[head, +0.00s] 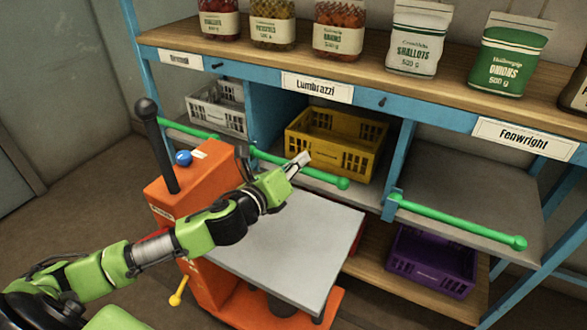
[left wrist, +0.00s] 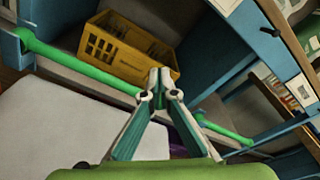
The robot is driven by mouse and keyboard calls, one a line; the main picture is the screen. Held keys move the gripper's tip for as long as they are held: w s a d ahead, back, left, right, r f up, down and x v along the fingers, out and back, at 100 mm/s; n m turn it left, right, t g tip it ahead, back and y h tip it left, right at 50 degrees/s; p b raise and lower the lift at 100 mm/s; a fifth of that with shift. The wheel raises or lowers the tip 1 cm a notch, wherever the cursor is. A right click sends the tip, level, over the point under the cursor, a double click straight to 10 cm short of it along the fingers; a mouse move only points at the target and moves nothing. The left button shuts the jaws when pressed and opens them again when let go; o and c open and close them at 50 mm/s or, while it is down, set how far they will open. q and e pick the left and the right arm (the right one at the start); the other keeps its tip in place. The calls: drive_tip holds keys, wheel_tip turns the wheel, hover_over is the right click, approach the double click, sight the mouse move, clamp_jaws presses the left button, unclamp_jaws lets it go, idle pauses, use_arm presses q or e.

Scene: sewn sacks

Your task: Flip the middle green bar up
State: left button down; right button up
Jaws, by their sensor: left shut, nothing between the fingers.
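The middle green bar (head: 298,167) runs low across the front of the middle bay, from a blue post to a round knob at its right end. It also shows in the left wrist view (left wrist: 78,66), passing behind the fingers. My left gripper (head: 302,158) is shut and empty, with its fingertips close to the bar in the head view. I cannot tell whether they touch it. A yellow crate (head: 325,150) sits in the bay behind the bar and shows in the left wrist view (left wrist: 130,47). My right gripper is not in view.
Another green bar (head: 455,221) crosses the empty right bay, and one (head: 188,129) crosses the left bay with a grey crate (head: 218,113). An orange cart with a grey platform (head: 285,240) stands below my left arm. A purple crate (head: 432,262) sits low. Jars and pouches line the top shelf.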

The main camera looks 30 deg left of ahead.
use_arm(q)
drive_tip(key=shift+s+a+r, duration=0.1)
drive_tip(key=shift+s, duration=0.8)
drive_tip(key=shift+s+a+r, duration=0.1)
drive_tip(key=shift+s, duration=0.8)
drive_tip(key=d+f+m, duration=0.1)
drive_tip(key=f+m, duration=0.1)
drive_tip(key=f, duration=0.2)
drive_tip(key=w+f+m+y+b, duration=0.1)
drive_tip(key=f+m, duration=0.1)
drive_tip(key=f, duration=0.3)
drive_tip(key=w+d+f+m+b, duration=0.1)
drive_tip(key=f+m, duration=0.1)
drive_tip(key=f, duration=0.2)
drive_tip(key=shift+d+f, duration=0.15)
drive_tip(key=shift+d, duration=0.2)
drive_tip(key=shift+d+f+m, duration=0.15)
drive_tip(key=shift+f+m, duration=0.1)
drive_tip(key=shift+m, duration=0.15)
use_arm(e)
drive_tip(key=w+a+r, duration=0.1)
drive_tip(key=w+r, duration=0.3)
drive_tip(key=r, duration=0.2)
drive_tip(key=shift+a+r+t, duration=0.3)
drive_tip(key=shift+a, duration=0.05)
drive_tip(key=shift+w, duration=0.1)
